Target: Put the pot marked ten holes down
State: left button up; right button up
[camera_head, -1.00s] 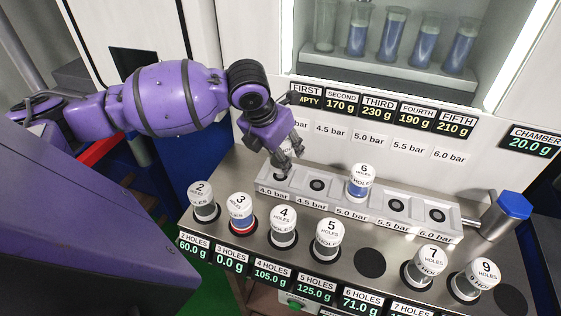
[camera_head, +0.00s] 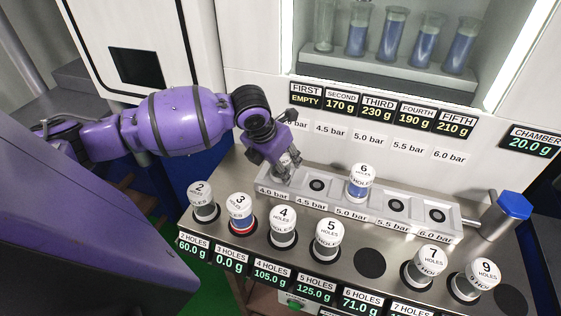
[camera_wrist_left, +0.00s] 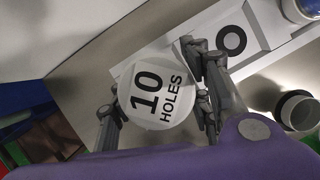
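The pot marked 10 HOLES (camera_wrist_left: 157,95) has a round white lid and shows between my left fingers in the wrist view. My left gripper (camera_wrist_left: 158,102) has fingers against both sides of it and appears shut on it. In the head view my left gripper (camera_head: 287,170) is low at the left end of the pale rail (camera_head: 330,208), at the 4.0 bar place. The gripper hides the seat there and most of the pot, so I cannot tell whether the pot touches the rail. My right gripper is not in view.
A pot marked 6 (camera_head: 362,182) stands on the rail. Pots marked 2 (camera_head: 203,202), 3 (camera_head: 240,213), 4 (camera_head: 283,227), 5 (camera_head: 326,240), 7 (camera_head: 427,267) and 9 (camera_head: 475,280) stand along the front. A dark disc (camera_head: 370,262) there is bare. A blue-capped cylinder (camera_head: 505,213) stands right.

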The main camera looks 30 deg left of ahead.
pick_arm(q)
jog(key=o, duration=0.3)
jog(key=shift+r, duration=0.1)
jog(key=shift+r, duration=0.3)
jog(key=v, duration=1.1)
jog(key=shift+s+r+p, duration=0.15)
jog(key=shift+r+p, duration=0.15)
jog(key=shift+p, duration=0.1)
